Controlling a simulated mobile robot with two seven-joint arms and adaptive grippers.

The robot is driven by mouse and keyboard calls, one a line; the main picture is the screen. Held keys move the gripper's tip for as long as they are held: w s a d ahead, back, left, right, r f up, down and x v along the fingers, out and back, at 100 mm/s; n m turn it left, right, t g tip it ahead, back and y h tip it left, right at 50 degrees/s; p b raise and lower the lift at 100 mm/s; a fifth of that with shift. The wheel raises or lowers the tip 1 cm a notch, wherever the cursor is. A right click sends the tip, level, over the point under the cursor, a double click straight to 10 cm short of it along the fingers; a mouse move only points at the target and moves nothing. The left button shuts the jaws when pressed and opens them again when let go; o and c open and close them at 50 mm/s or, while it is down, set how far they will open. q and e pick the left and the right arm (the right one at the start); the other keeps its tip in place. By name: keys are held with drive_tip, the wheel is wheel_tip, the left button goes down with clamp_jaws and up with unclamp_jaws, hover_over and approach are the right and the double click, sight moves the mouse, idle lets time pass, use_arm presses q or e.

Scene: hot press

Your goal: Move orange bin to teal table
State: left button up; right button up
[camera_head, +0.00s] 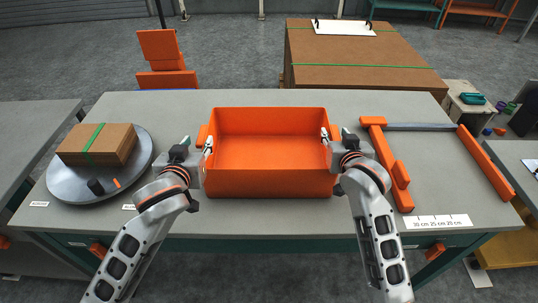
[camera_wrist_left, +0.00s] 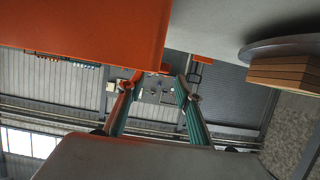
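The orange bin (camera_head: 268,184) sits upright and looks empty on the grey-topped table (camera_head: 300,222), which has a teal frame under its front edge. My left gripper (camera_head: 208,145) is at the bin's left side, by the side lug. In the left wrist view its two fingers (camera_wrist_left: 158,85) are apart, with the bin's wall (camera_wrist_left: 80,25) close beside them; I see nothing clamped between them. My right gripper (camera_head: 326,135) is at the bin's right side. Its fingertips are small and partly hidden, so I cannot tell whether they grip the rim.
A round grey turntable (camera_head: 65,185) with a cardboard box (camera_head: 98,145) stands left of the bin. An orange-handled frame tool (camera_head: 385,160) lies to the right, above a white ruler label (camera_head: 438,222). A large brown carton stack (camera_head: 360,65) stands behind. A teal-framed table (camera_head: 405,8) is at the back right.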

use_arm(q)
drive_tip(key=v, duration=0.5)
drive_tip(key=shift+s+r, duration=0.15)
drive_tip(key=shift+s, duration=0.15)
use_arm(e)
drive_tip(key=v, duration=1.2)
use_arm(q)
drive_tip(key=shift+s+a, duration=0.1)
